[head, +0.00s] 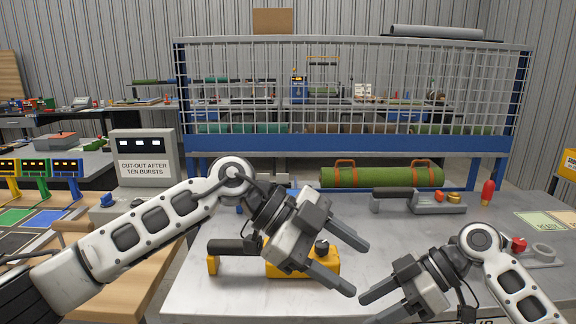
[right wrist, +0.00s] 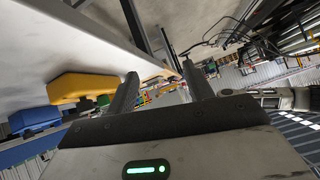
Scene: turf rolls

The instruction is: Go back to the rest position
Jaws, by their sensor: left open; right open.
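My left gripper (head: 355,268) is open, with its two fingers apart and nothing between them. It hangs over the table in the middle of the head view, pointing right and down, in front of a yellow tool with a black handle (head: 232,246), which it partly hides. My right gripper (head: 370,308) is low at the right of centre in the head view, pointing left. In the right wrist view its two fingers (right wrist: 160,72) stand apart with no object between them. The two grippers are close together but apart.
On the pale table (head: 200,295), a grey tool with a black handle (head: 415,200) and a red-topped bottle (head: 488,192) stand at the back right. A green turf roll with orange straps (head: 380,174) lies behind, below the mesh guard (head: 350,85). A sign box (head: 143,168) stands left.

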